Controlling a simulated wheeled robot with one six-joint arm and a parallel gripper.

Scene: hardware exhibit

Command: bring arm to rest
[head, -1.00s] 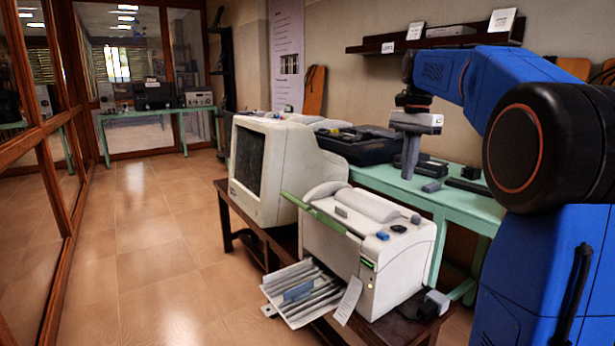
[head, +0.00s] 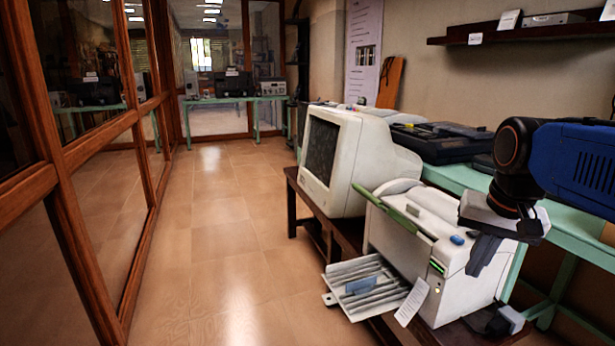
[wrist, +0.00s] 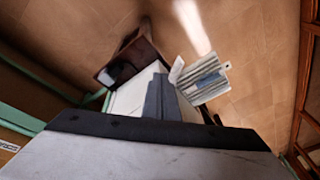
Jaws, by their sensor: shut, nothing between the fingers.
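My gripper (head: 477,268) hangs at the right of the head view, pointing down, in front of the right end of a white printer (head: 400,246). Its dark fingers are together with nothing between them. In the wrist view my gripper (wrist: 161,84) shows as closed fingers over the printer's pale top (wrist: 130,96). I cannot tell how much space lies between the fingertips and the printer. My blue arm reaches in from the right edge, and part of it is outside the head view.
A CRT monitor (head: 345,160) stands behind the printer on a low dark bench (head: 293,183). A paper tray (head: 366,285) sticks out from the printer. A green table (head: 458,181) runs along the wall. Tiled floor (head: 215,240) is clear between bench and glass partition (head: 110,150).

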